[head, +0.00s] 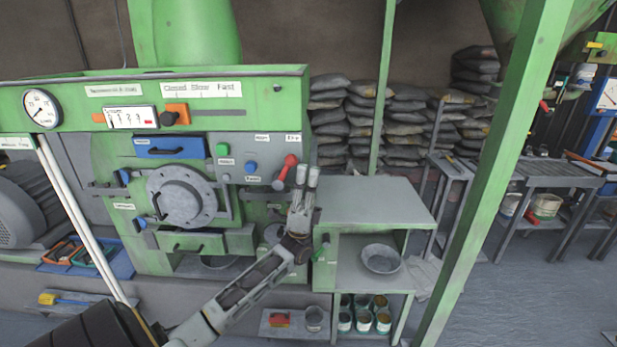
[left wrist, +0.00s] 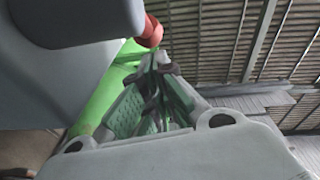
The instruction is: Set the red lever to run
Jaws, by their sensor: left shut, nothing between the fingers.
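The red lever (head: 285,170) is on the grey panel at the right of the green machine. Its arm slants up and to the right from its pivot, with the round knob at the upper end, toward the right one of two small labels above, too small to read surely. My left gripper (head: 307,174) is shut and empty, fingers pointing up, just right of the lever. In the left wrist view, the red knob (left wrist: 151,32) shows just beyond the fingertips; I cannot tell whether they touch it. My right gripper is not in view.
A green and blue button stand left of the lever. A grey-topped cabinet (head: 375,199) with a metal bowl (head: 381,258) on its shelf stands close right of my left gripper. A green post (head: 495,170) rises farther right. Stacked sacks (head: 405,125) lie behind.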

